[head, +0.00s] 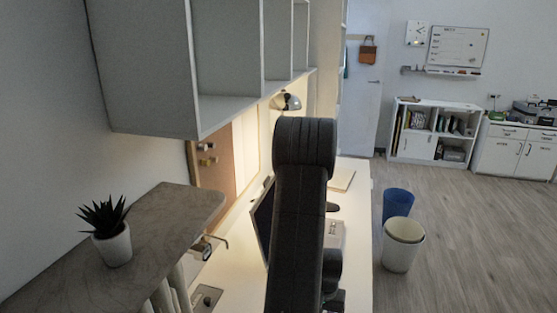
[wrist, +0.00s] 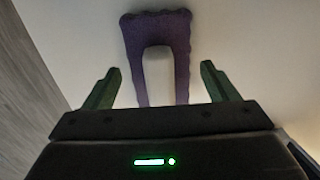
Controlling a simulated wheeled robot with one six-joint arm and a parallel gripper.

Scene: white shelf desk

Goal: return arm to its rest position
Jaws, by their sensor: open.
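My gripper (wrist: 160,67) shows in the wrist view with its two green fingers spread apart. Nothing is held between them. My gripper does not show in the head view.
White wall shelves (head: 230,60) hang above the white desk (head: 355,200). A dark monitor (head: 262,215) stands beside my arm. A potted plant (head: 112,240) sits on a grey ledge (head: 165,225) at left. Blue (head: 397,203) and white (head: 402,245) bins stand right; open floor lies beyond.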

